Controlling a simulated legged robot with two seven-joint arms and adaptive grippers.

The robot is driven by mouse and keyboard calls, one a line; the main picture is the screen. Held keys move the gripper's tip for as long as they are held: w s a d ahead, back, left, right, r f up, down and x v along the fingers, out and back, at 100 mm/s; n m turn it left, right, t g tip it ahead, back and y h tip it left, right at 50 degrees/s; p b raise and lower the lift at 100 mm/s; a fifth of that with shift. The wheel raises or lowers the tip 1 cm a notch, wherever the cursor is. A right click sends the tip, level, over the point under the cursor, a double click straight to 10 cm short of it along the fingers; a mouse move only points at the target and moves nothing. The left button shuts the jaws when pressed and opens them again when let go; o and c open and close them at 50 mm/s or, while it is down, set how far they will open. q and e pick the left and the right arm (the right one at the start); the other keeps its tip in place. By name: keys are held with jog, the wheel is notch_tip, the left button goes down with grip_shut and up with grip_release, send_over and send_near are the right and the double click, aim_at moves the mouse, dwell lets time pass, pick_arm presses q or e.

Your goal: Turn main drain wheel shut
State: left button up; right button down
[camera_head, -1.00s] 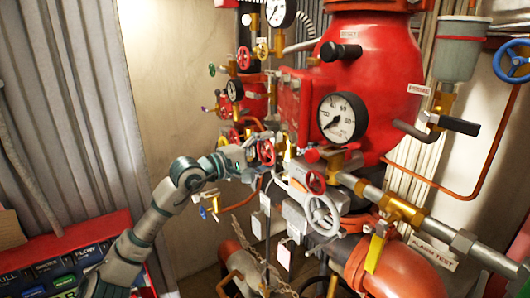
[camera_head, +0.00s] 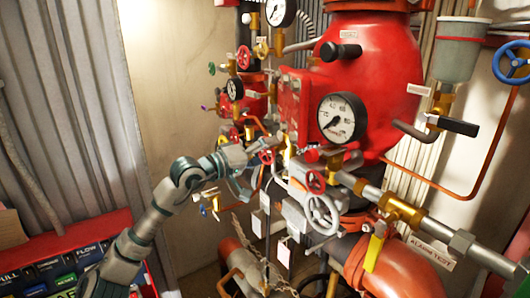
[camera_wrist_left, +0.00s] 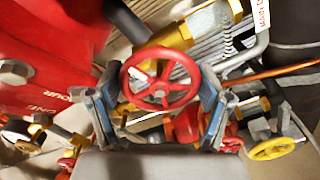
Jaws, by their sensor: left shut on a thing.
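A red spoked handwheel (camera_wrist_left: 160,54) fills the middle of the left wrist view. My left gripper (camera_wrist_left: 160,97) is shut on it, with one blue-grey finger at each side of the rim. In the head view my left gripper (camera_head: 257,167) is at the valve cluster left of the big red valve body, and its fingers hide most of the held wheel. I cannot read a label naming the held wheel. My right gripper is not in view.
The red valve body (camera_head: 368,85) with a pressure gauge (camera_head: 342,117) stands close on the right. Brass valves and pipes crowd the gripper. A red panel (camera_head: 62,252) is at lower left. A bare wall (camera_head: 175,90) leaves free room behind the arm.

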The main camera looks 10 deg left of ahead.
pick_arm(q)
jog(key=shift+w+f, duration=0.1)
jog(key=shift+f, duration=0.05)
jog(key=o, duration=1.1)
jog(key=shift+w, duration=0.35)
jog(key=shift+s+a, duration=0.15)
jog(key=shift+s, duration=0.25)
jog(key=v, duration=1.1)
jog(key=shift+w+a, duration=0.1)
jog(key=shift+a, duration=0.1)
jog(key=shift+d, duration=0.15)
